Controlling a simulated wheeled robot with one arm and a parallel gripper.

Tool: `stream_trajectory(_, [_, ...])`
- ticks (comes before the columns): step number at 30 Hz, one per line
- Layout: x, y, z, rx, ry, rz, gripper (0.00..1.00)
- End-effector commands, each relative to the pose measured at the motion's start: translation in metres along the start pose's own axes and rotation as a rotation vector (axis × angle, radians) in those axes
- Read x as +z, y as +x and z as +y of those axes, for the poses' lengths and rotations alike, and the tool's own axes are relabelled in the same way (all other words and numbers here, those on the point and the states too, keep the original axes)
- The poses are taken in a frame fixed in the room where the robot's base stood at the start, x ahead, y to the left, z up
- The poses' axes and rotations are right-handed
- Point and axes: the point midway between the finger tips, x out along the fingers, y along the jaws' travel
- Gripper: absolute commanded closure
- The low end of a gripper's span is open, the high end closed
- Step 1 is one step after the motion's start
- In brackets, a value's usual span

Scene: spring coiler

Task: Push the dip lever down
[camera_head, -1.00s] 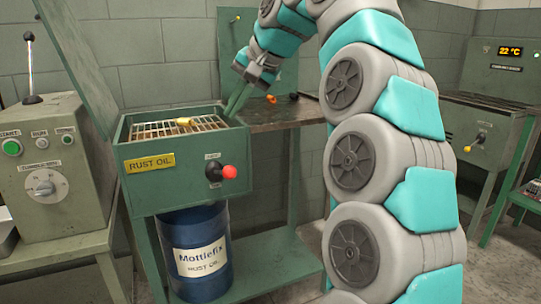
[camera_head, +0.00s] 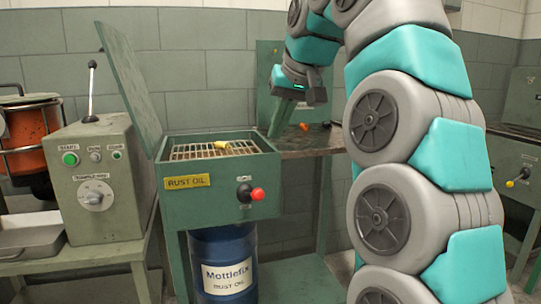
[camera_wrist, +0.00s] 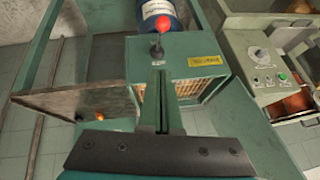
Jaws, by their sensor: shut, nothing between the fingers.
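The dip lever is a short dark stem with a red ball knob (camera_head: 258,194) on the front of the green rust oil tank (camera_head: 212,212). It sticks out from the tank's front face. In the wrist view the red knob (camera_wrist: 164,28) is at top centre. My gripper (camera_head: 275,130) is shut and empty, pointing down near the tank's back right corner, above the lever's height and apart from it. In the wrist view the closed green fingers (camera_wrist: 158,75) point towards the lever, with a gap before it.
The tank's lid (camera_head: 130,85) stands open on the left. A yellow piece (camera_head: 222,145) lies on the wire rack in the tank. A blue drum (camera_head: 224,262) stands below. A green control box (camera_head: 93,180) is to the left, and a worn bench top (camera_head: 312,143) to the right.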

Motion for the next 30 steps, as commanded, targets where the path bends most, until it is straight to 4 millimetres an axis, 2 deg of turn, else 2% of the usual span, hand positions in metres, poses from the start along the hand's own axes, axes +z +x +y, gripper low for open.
stream_trajectory(1, [0.002, 0.01, 0.0, 0.0, -0.001, -0.001, 1.0])
stream_trajectory(6, [0.003, 0.032, 0.0, -0.002, -0.001, -0.002, 1.0])
stream_trajectory(22, [0.002, 0.095, -0.001, -0.001, 0.0, -0.004, 1.0])
stream_trajectory(30, [0.015, 0.106, 0.0, -0.002, -0.001, 0.0, 1.0])
